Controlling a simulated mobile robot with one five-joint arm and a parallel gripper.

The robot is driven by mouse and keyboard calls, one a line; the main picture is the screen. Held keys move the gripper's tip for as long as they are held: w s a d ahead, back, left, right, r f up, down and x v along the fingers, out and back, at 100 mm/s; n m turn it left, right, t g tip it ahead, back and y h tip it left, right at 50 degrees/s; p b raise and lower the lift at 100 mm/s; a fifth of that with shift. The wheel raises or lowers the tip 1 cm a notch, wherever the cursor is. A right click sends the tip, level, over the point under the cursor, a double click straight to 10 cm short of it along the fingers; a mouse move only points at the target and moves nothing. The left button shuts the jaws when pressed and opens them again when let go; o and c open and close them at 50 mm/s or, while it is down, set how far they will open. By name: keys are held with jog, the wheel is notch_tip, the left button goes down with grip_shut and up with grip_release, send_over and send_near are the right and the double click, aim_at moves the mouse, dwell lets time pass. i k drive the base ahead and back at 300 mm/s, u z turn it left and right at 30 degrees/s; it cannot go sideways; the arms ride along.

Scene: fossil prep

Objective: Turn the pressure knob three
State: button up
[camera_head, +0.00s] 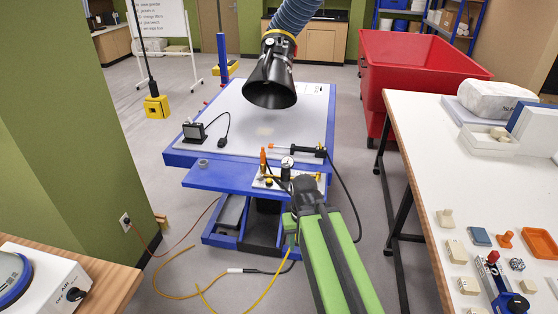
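A small regulator assembly with a round white-faced gauge (287,161) and brass-coloured fittings stands on the blue front shelf (225,178) of the worktable. A dark part shows just below the gauge; I cannot tell for sure which part is the pressure knob. My green arm reaches up from the bottom of the view. Its dark end, my gripper (305,186), is at the near side of the regulator and partly overlaps it in the picture. The fingers are too small and hidden to tell whether they are open or touching anything.
An orange upright piece (263,160) stands left of the gauge. A black extraction hood (271,82) hangs over the white tabletop. A black tool (308,152) lies behind the regulator. Yellow hose (180,294) loops on the floor. A red bin (415,65) and cluttered white table (422,150) are right.

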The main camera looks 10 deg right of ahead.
aim_at(285, 167)
jog(key=i, duration=0.85)
jog(key=z, duration=0.05)
